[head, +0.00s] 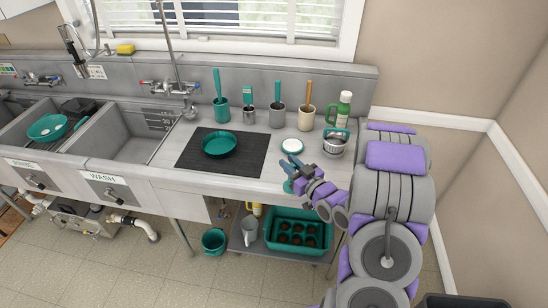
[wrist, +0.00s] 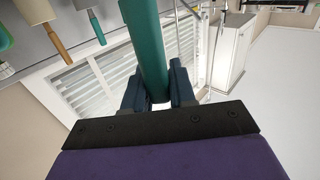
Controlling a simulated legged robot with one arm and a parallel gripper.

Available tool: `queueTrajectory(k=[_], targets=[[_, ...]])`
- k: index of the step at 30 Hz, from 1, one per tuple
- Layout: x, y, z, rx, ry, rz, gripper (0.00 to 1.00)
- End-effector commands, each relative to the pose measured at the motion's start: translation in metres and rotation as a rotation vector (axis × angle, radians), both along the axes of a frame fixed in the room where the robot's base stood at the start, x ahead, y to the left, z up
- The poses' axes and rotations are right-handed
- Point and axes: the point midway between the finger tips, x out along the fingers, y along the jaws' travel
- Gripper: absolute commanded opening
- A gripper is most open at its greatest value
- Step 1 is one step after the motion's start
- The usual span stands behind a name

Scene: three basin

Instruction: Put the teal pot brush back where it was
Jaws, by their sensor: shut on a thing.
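My gripper (wrist: 158,90) is shut on a teal handle (wrist: 148,45), which runs up out of the wrist view; I take it to be the teal pot brush. Its far end is cut off there. In the head view my gripper (head: 290,166) is over the right front of the counter, and a bit of teal (head: 288,186) shows beneath it. Which place was the brush's own cannot be told.
A teal bowl (head: 219,144) sits on a dark mat (head: 192,160). A white round dish (head: 292,146), a metal pot (head: 335,146) and a green bottle (head: 341,110) stand on the right of the counter. The wash basin (head: 130,130) is left of the mat.

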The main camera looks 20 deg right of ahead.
Motion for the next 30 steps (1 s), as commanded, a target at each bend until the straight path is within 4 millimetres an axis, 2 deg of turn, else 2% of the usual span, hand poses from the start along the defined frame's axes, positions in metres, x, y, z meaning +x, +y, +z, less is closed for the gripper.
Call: queueTrajectory(k=[11,18,28,30], targets=[[0.061,0.005,-0.004,-0.006,-0.003,0.003,0.0],[0.112,-0.003,-0.01,-0.002,-0.005,0.001,0.0],[0.136,-0.006,-0.01,-0.003,-0.005,0.0,0.0],[0.136,-0.005,-0.02,-0.002,-0.001,-0.002,0.0]])
